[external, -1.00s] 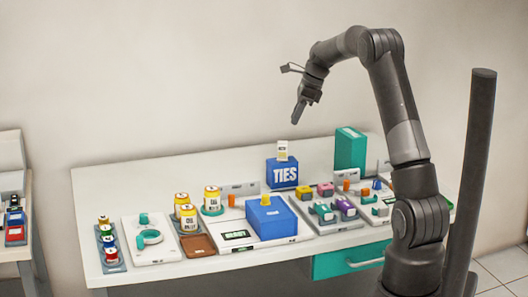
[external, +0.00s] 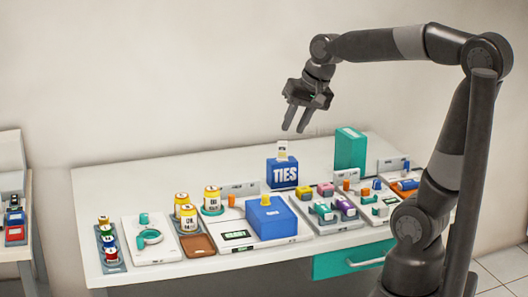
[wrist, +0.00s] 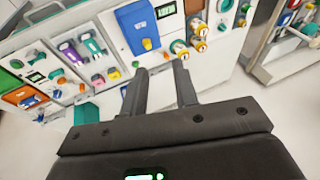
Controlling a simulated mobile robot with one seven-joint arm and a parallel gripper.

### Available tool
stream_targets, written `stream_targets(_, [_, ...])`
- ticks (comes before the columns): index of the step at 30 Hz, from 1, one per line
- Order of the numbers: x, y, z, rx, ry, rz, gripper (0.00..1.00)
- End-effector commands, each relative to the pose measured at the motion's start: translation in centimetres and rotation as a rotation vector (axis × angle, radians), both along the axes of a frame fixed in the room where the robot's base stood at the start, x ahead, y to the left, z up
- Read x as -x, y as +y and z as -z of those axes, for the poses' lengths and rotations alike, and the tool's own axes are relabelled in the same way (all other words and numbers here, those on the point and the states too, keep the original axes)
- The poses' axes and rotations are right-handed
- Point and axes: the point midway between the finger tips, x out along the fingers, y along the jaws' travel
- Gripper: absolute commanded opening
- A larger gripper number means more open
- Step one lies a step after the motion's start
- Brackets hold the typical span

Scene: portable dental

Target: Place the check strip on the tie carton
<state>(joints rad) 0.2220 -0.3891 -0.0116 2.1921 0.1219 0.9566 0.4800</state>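The tie carton (external: 283,173) is a blue box marked TIES at the back of the bench in the external view. A small pale card with a dark mark, which looks like the check strip (external: 282,150), stands upright at the carton's top; whether it rests on or in the carton cannot be told. My gripper (external: 296,129) is above and slightly right of the card, apart from it, fingers down. In the wrist view my gripper (wrist: 160,67) is open with nothing between the fingers.
A tall green box (external: 350,150) stands right of the carton. In front are a blue box (external: 270,217) with a yellow knob, yellow-capped jars (external: 212,200) and trays of small coloured parts (external: 335,211). The air around my gripper is clear.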

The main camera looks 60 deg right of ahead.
Motion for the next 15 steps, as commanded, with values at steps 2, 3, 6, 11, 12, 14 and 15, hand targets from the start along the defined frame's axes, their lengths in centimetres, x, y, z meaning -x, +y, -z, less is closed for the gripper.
stream_targets(2, [2.6, 2.0, 0.4, 0.069, -0.023, -0.149, 0.27])
stream_targets(3, [3.8, 2.8, 0.7, 0.106, -0.033, -0.224, 0.27])
stream_targets(6, [6.5, 4.4, 1.7, 0.191, -0.055, -0.396, 0.27])
stream_targets(11, [9.5, 5.8, 3.2, 0.293, -0.084, -0.595, 0.27])
stream_targets(12, [9.9, 5.9, 3.5, 0.31, -0.088, -0.626, 0.27])
stream_targets(14, [10.4, 6.1, 3.8, 0.329, -0.092, -0.661, 0.27])
stream_targets(15, [10.6, 6.2, 3.9, 0.338, -0.094, -0.676, 0.27])
